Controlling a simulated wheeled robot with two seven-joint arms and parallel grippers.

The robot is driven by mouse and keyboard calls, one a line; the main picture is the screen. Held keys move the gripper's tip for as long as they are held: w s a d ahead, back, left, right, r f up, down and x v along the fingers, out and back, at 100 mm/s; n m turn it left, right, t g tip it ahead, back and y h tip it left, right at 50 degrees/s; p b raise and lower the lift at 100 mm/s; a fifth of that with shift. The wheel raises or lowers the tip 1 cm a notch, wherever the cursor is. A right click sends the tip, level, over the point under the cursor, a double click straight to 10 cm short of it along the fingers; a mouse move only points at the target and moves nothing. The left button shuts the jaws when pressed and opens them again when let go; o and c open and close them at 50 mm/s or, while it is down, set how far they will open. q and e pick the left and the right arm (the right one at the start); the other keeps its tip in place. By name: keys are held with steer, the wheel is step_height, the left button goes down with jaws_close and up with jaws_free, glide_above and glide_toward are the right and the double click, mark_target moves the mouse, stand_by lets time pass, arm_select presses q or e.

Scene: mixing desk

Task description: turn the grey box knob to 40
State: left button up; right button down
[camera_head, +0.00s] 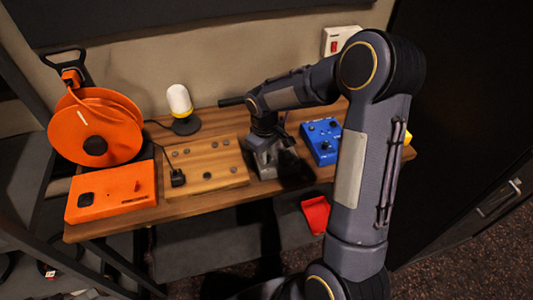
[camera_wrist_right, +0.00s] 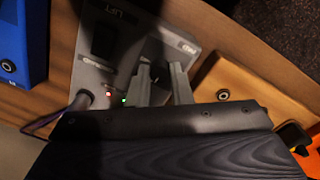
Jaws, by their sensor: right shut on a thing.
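The grey box (camera_head: 267,172) stands near the middle of the wooden desk in the head view, partly covered by my right arm. In the right wrist view the grey box (camera_wrist_right: 90,78) shows a dark switch, a "LIFT" label, and a red and a green light. My right gripper (camera_wrist_right: 161,68) points down at the box face, its two pale fingers shut on the grey box knob. The knob is hidden by the fingers and shadow, so its pointer and scale reading cannot be told. My left gripper is not in view.
A wooden panel (camera_head: 215,172) with several small knobs and a black plug lies left of the box. A blue box (camera_head: 321,140) stands to its right. Further left are an orange box (camera_head: 112,192) and orange cable reel (camera_head: 75,130). A white lamp (camera_head: 180,100) stands behind.

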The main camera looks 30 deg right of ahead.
steer(key=m+b, duration=0.2)
steer(key=m, duration=0.1)
steer(key=m+b, duration=0.1)
steer(key=m, duration=0.8)
steer(key=shift+m+g, duration=0.3)
steer(key=m, duration=0.4)
steer(key=shift+d+m, duration=0.1)
steer(key=shift+m, duration=0.3)
steer(key=c, duration=1.3)
jaws_free()
steer(key=shift+r, duration=0.15)
